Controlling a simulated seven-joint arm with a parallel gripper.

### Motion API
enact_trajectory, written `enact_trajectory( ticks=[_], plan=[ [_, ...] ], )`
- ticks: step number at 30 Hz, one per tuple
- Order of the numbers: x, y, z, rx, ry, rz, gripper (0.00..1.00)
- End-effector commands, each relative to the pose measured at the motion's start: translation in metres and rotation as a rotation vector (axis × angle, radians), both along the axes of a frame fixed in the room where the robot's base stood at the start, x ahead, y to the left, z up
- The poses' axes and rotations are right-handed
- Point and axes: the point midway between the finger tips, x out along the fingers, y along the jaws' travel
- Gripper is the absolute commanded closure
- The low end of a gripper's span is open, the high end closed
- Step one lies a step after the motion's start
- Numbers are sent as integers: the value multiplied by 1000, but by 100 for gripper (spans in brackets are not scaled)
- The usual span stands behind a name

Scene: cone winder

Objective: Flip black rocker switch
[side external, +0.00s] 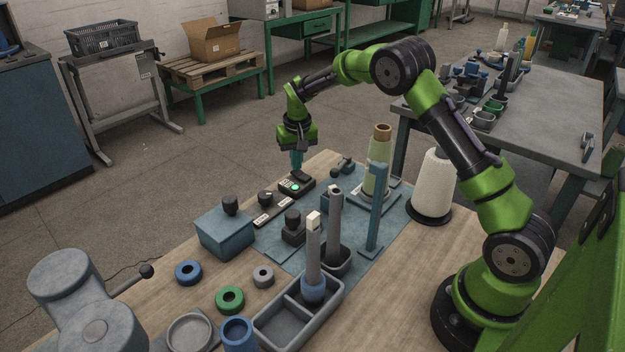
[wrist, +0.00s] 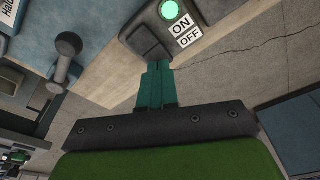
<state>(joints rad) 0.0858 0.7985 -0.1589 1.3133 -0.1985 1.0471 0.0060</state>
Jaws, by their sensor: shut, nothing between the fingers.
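A dark switch box (side external: 309,190) sits at the far edge of the wooden table in the side view, with a lit green lamp. The black rocker switch (wrist: 145,37) shows in the wrist view beside white ON and OFF labels (wrist: 186,34) and the green lamp (wrist: 170,10). My gripper (side external: 297,165) points down just above the box's far end. Its teal fingers are shut together and empty. In the wrist view the fingertips (wrist: 159,66) overlap the rocker's near end; I cannot tell if they touch it. Which way the rocker is tilted is unclear.
A small knob (side external: 265,197) and a blue box with a black knob (side external: 225,232) stand left of the switch box. A yarn cone (side external: 377,165) and a blue post (side external: 376,208) stand to its right. A ball-ended lever (wrist: 66,58) is left of the fingers in the wrist view.

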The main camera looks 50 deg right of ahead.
Motion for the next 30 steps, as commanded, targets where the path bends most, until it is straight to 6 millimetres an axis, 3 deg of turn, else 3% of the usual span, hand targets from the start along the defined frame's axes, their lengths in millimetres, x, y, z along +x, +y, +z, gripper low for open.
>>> enact_trajectory(
  ticks=[24,30],
  plan=[
    [0,0,-13,1,2,0,100],
    [0,0,-6,0,-2,0,100]
  ],
)
